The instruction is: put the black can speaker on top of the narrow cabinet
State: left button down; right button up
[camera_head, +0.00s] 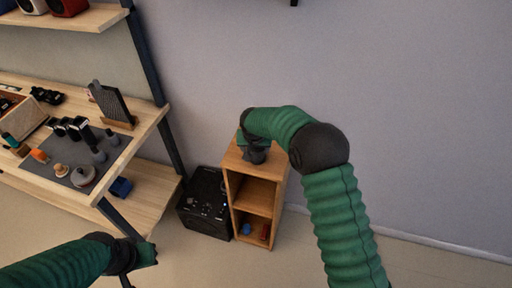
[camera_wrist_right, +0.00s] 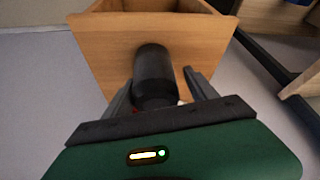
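The black can speaker (camera_wrist_right: 153,76) is a dark cylinder between the two fingers of my right gripper (camera_wrist_right: 160,77) in the right wrist view. A gap shows between the can and the right-hand finger, so the fingers look open around it. In the head view the can (camera_head: 256,156) is a small dark shape at the top of the narrow wooden cabinet (camera_head: 231,192), partly hidden by my right gripper (camera_head: 248,146). It appears to rest on the top; the contact is not clear. My left gripper (camera_head: 148,254) is low at the left, away from the cabinet; its fingers are unclear.
A black box-shaped unit (camera_head: 206,204) stands left of the cabinet. The cabinet's lower compartment holds a blue item (camera_head: 246,229) and a red item (camera_head: 265,232). A wooden shelf desk (camera_head: 143,133) with several small items is at the left. Floor right of the cabinet is clear.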

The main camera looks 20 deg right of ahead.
jog(key=shift+o, duration=0.4)
jog(key=shift+a+r, duration=0.1)
jog(key=shift+a, duration=0.3)
jog(key=shift+d, duration=0.75)
jog(key=a+v, duration=0.1)
jog(key=v, duration=1)
pick_arm(q)
jog(key=shift+a+f, duration=0.1)
jog(key=shift+f, duration=0.1)
pick_arm(e)
jog(key=s+d+f+n, duration=0.1)
jog(key=s+f+n, duration=0.1)
jog(key=s, duration=1.2)
jog(key=s+d+f+n+g+y, duration=0.1)
jog(key=s+f, duration=0.3)
jog(key=s, duration=1)
jog(key=shift+d+n+g+y, duration=0.25)
jog(key=shift+n+g+y, duration=0.05)
jog(key=shift+n, duration=0.1)
pick_arm(q)
jog(key=shift+s, duration=0.15)
